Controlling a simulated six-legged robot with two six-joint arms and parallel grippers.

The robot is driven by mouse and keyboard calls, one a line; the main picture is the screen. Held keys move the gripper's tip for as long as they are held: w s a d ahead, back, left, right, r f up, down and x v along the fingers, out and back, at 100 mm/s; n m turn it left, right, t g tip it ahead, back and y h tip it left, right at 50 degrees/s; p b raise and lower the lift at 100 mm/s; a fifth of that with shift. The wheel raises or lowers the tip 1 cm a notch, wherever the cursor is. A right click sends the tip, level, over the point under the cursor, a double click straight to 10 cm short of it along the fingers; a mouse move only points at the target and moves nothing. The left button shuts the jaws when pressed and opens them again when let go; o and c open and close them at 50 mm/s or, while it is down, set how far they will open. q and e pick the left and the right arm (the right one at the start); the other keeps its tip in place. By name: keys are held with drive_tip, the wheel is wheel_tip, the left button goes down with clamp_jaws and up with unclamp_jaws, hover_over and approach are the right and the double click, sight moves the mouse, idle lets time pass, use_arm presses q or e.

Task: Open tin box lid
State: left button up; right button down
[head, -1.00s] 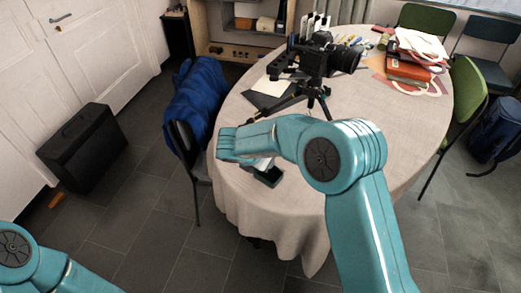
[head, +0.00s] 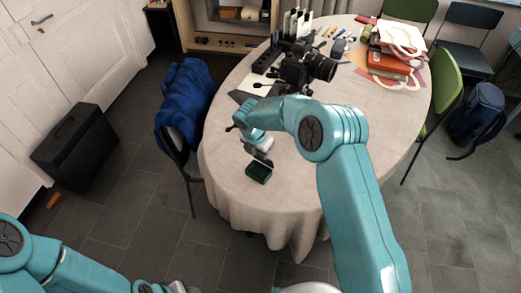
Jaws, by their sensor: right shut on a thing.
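The tin box (head: 258,172) is a small dark green box on the near left part of the table, close to its front edge. My right gripper (head: 261,160) reaches down over the far side of the box, shut on what looks like its lid. The lid is too small and too covered by the gripper to tell how far it is raised. My left arm crosses the bottom left corner, and its jaws are cut off by the lower edge of the picture.
The cloth-covered table (head: 225,175) is bare around the box. Behind my right arm stands a camera on a tripod (head: 305,68). Books and papers (head: 392,62) lie at the back right. A chair with a blue jacket (head: 186,105) stands close on the left.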

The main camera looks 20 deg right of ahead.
idle(0.9)
drive_tip(key=c, duration=0.9)
unclamp_jaws()
drive_tip(key=shift+r, duration=0.1)
drive_tip(key=b+v, duration=0.1)
drive_tip(key=v, duration=1.5)
drive_tip(key=shift+r+b, duration=0.1)
drive_tip(key=shift+b, duration=0.25)
drive_tip(key=shift+c, duration=0.4)
